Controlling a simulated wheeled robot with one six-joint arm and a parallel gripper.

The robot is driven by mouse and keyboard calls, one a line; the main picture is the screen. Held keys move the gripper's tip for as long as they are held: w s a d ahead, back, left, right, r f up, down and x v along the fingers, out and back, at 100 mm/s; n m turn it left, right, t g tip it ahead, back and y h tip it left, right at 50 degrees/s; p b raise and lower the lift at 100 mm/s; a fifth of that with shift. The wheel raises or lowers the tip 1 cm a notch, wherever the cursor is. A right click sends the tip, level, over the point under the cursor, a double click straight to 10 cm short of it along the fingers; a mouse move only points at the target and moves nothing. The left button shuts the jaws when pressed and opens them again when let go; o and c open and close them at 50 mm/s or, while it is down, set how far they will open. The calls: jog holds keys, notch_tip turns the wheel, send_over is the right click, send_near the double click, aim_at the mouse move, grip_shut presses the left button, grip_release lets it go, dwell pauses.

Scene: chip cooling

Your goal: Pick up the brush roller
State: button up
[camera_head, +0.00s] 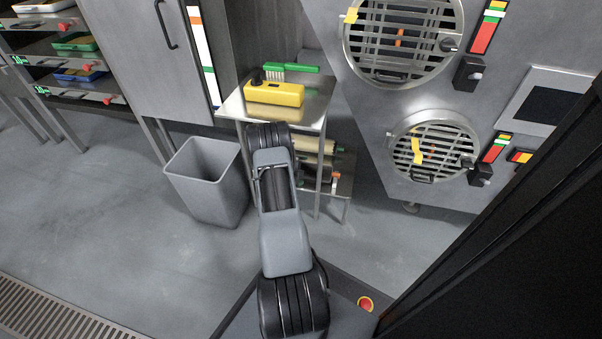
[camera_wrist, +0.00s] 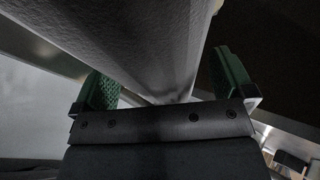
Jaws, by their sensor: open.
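I cannot single out the brush roller for certain. Pale roller-like cylinders (camera_head: 318,143) with coloured ends lie on the lower level of a small steel stand, partly hidden by my arm. A green-handled brush (camera_head: 290,68) with pale bristles lies on the stand's top, behind a yellow box (camera_head: 274,93) with a black knob. My gripper (camera_wrist: 166,88) is open in the wrist view, with its green-padded fingers apart. A large grey textured surface fills the view beyond and between them; I cannot tell what it is. No roller shows between the fingers. The head view does not show the gripper clearly.
A grey bin (camera_head: 208,182) stands on the floor left of the steel stand (camera_head: 317,106). A steel machine (camera_head: 336,42) with round grilled hatches is at the right. A dark panel (camera_head: 520,235) blocks the lower right. Shelves with trays stand far left; the left floor is clear.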

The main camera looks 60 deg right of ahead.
jog(key=shift+d+f, duration=0.15)
jog(key=shift+d, duration=0.1)
jog(key=c, duration=1.2)
